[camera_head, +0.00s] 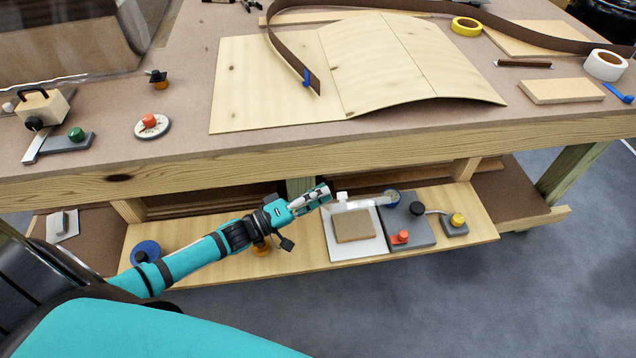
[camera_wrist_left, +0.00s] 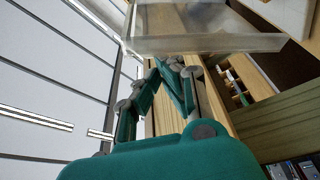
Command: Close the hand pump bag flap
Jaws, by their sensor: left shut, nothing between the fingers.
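The hand pump bag (camera_head: 372,246) is a white pad on the lower shelf with a tan block (camera_head: 354,226) on it. Its clear flap (camera_head: 362,204) shows as a pale translucent strip along the bag's far edge and looks raised, not lying over the block. In the left wrist view the translucent flap (camera_wrist_left: 205,43) stretches across just beyond the fingertips. My left gripper (camera_head: 326,192) is shut and empty, beside the flap's left end; I cannot tell whether it touches. It also shows shut in the left wrist view (camera_wrist_left: 172,66). My right gripper is out of view.
Right of the bag on the shelf (camera_head: 477,200) is a grey plate (camera_head: 412,232) with red and black knobs, and a small box with a yellow knob (camera_head: 457,219). The workbench edge (camera_head: 240,166) overhangs behind. A blue disc (camera_head: 146,250) lies at the shelf's left.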

